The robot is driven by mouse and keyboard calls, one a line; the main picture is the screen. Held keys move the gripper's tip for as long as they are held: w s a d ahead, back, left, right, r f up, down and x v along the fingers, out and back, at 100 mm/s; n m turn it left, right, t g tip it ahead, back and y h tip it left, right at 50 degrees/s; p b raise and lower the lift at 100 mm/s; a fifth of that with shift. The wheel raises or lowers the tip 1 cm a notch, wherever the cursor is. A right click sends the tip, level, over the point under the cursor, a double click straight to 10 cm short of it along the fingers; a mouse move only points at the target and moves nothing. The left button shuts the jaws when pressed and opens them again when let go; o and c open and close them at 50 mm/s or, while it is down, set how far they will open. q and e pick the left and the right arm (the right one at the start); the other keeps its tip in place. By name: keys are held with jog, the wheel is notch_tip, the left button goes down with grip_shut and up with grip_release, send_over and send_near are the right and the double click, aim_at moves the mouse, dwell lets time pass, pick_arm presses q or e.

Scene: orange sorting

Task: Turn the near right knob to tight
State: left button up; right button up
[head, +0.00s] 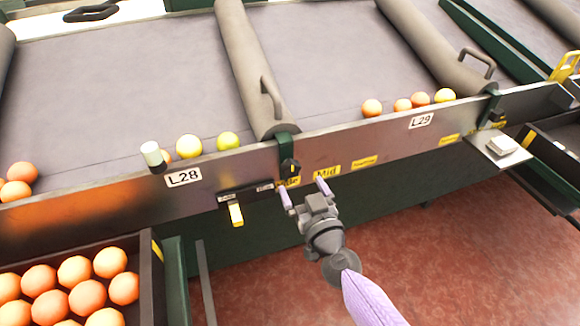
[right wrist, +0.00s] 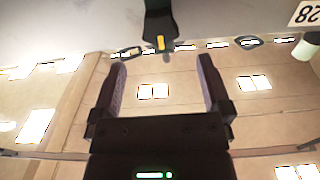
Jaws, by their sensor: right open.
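A small dark knob (head: 290,166) sits on the front rail below a green bracket, at the end of a grey roller divider. It also shows in the right wrist view (right wrist: 160,28), top centre, with a yellow mark on it. My right gripper (head: 303,187) is open and empty, just below and in front of the knob. In the right wrist view the fingers (right wrist: 161,65) point toward the knob, which lies beyond the tips, between their lines. The fingers look apart from it. My left gripper is not in view.
Yellow tags, one reading Mid (head: 327,171), line the rail. A crate (head: 148,285) of oranges stands lower left. Another dark knob (head: 498,115) is far right. Open red floor (head: 460,260) lies lower right.

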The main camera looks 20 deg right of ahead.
aim_at(293, 170)
jog(key=w, duration=0.2)
jog(key=w+b, duration=0.1)
jog(key=w, duration=0.2)
jog(key=shift+w+a+f, duration=0.15)
jog(key=shift+f, duration=0.05)
jog(key=shift+w+r, duration=0.1)
jog(key=shift+w, duration=0.4)
jog(key=c, duration=1.3)
